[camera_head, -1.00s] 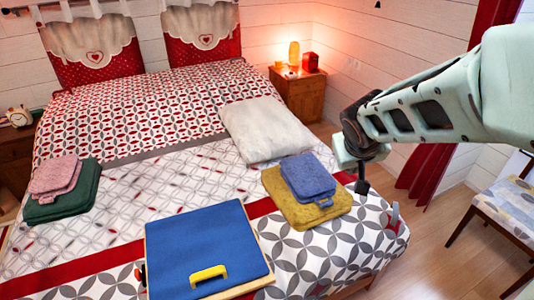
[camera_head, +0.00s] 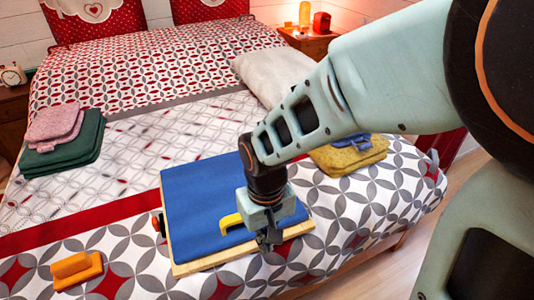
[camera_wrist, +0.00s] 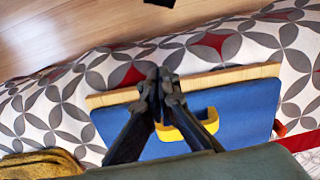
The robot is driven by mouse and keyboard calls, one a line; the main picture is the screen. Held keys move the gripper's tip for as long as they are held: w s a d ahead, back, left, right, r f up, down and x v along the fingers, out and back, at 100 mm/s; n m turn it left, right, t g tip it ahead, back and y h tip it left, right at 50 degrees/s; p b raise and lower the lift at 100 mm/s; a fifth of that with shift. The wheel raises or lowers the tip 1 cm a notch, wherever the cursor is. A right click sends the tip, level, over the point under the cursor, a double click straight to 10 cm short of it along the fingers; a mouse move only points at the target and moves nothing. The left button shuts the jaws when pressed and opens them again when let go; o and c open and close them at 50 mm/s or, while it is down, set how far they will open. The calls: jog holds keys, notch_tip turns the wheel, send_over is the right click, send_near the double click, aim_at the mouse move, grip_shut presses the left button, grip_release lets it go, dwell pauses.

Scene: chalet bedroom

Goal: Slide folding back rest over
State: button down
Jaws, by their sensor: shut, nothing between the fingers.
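The folding back rest (camera_head: 195,200) lies flat on the bed, a blue padded panel on a pale wooden board with a yellow handle (camera_head: 228,222) near its front edge. It also shows in the wrist view (camera_wrist: 235,115), its wooden edge (camera_wrist: 235,77) towards the floor side. My gripper (camera_head: 268,242) is shut and empty, pointing down at the front edge beside the handle. In the wrist view my closed fingertips (camera_wrist: 160,82) lie over the wooden edge, and one finger overlaps the handle (camera_wrist: 192,128). I cannot tell whether they touch. My arm hides the panel's right part.
An orange block (camera_head: 77,270) lies on the bed at front left. Folded pink and green towels (camera_head: 65,145) lie at left, a yellow towel (camera_head: 350,160) at right behind my arm. A pale pillow (camera_head: 275,75) lies further back. Bare bedspread surrounds the board's left side.

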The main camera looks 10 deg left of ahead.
aim_at(260, 256)
jog(key=f+b, duration=0.1)
jog(key=f, duration=0.2)
jog(key=w+a+f+b, duration=0.1)
jog(key=f+b, duration=0.1)
jog(key=f, duration=0.1)
jog(key=w+f+b, duration=0.1)
jog(key=f, duration=0.3)
jog(key=shift+a+f+b, duration=0.1)
jog(key=shift+a+b, duration=0.05)
jog(key=shift+b, duration=0.15)
jog(key=shift+w+a, duration=0.35)
jog(key=shift+w, duration=0.3)
